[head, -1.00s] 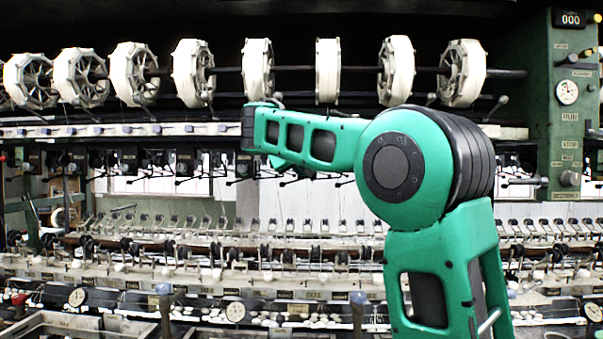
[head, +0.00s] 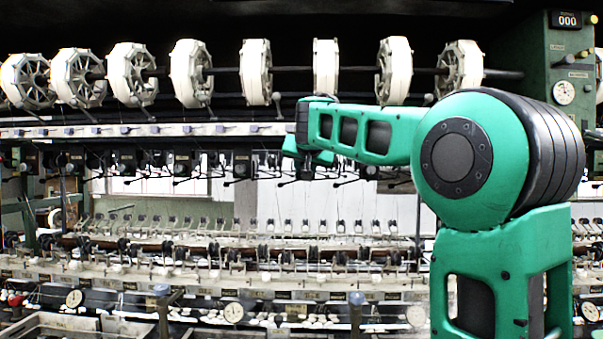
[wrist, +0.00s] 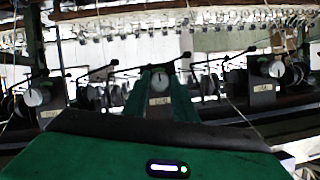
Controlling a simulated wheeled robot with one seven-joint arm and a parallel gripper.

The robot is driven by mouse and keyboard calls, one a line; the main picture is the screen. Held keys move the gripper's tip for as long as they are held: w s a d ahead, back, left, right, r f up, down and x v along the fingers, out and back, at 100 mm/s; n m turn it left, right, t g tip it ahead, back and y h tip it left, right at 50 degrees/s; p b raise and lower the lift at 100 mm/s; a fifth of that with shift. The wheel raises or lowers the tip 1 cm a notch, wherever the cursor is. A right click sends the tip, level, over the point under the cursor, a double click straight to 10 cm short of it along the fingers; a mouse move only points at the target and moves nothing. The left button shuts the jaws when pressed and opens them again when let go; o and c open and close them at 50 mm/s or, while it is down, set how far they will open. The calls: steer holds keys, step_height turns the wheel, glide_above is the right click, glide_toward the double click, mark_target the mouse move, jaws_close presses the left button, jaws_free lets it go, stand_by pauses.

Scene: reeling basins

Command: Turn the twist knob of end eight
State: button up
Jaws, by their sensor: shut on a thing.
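My gripper (wrist: 161,74) shows in the wrist view, its two green fingers reaching away from me on either side of a pale round twist knob (wrist: 160,83). The fingers are shut on this knob, which sits on a dark box with a small label. The label is too blurred to read, so I cannot tell the end number. Similar knobs stand to the left (wrist: 36,97) and to the right (wrist: 277,69), clear of the fingers. In the head view my wrist is by the row of dark boxes (head: 242,163) under the reels; the fingertips are not clear there.
Large white reels (head: 327,72) hang on a shaft above. Thin dark levers (wrist: 96,72) stick out between the boxes. A green control cabinet (head: 566,75) stands at right. Below are rows of thread guides and basins (head: 60,323).

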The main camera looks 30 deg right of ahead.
steer(key=shift+a+f, duration=0.1)
steer(key=shift+f, duration=0.2)
stand_by(0.4)
steer(key=o, duration=1)
steer(key=shift+w, duration=0.1)
steer(key=shift+o, duration=0.2)
steer(key=shift+r, duration=0.15)
steer(key=shift+r, duration=0.1)
steer(key=v, duration=1)
steer(key=shift+s, duration=0.35)
